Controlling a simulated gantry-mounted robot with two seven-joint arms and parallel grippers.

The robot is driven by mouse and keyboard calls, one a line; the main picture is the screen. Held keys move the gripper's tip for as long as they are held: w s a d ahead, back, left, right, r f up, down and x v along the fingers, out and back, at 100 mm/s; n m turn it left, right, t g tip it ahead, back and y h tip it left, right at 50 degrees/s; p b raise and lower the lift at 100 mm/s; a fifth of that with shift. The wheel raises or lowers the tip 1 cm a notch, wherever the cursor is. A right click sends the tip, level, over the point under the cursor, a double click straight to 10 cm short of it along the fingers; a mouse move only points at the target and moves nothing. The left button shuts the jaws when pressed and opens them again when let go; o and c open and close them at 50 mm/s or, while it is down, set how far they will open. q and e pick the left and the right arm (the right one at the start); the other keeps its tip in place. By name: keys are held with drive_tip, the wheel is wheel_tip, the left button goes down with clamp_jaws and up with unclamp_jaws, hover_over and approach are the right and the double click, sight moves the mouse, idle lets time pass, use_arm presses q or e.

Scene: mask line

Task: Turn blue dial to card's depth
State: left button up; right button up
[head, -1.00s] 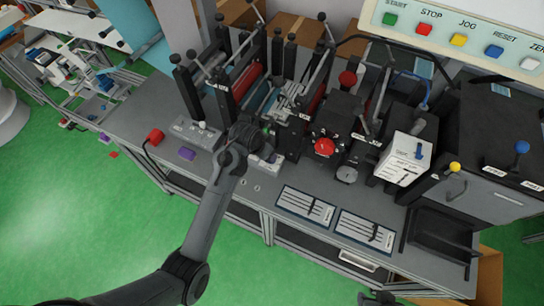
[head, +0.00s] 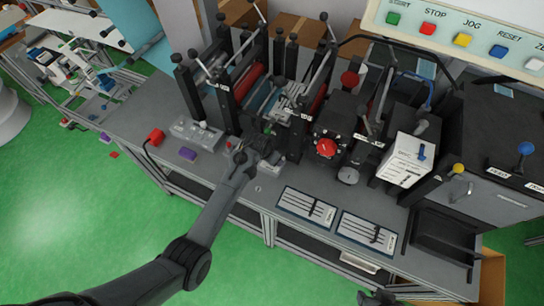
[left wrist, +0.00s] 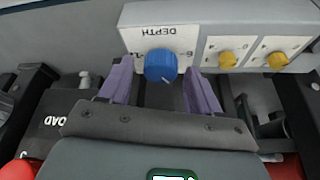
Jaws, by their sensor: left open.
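The blue dial (left wrist: 160,65) sits on the front of a grey box (left wrist: 210,20), on a white plate marked DEPTH that reads upside down in the left wrist view. A pale pointer line shows at the dial's lower edge; the scale is mostly hidden. My left gripper (left wrist: 160,92) is open, with one purple finger on each side of the dial. I cannot tell whether the fingers touch it. In the head view my left gripper (head: 245,152) is at the machine's front and the dial cannot be made out. No card with a readable depth shows.
Two yellow knobs (left wrist: 252,56) sit right of the dial. In the head view, a red knob (head: 326,147), a grey dial (head: 348,175) and a white printed box (head: 403,160) stand to the right. Two slotted panels (head: 307,206) lie on the bench.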

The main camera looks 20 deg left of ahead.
use_arm(q)
drive_tip(key=shift+c, duration=0.4)
drive_tip(key=c, duration=1)
drive_tip(key=shift+o, duration=0.2)
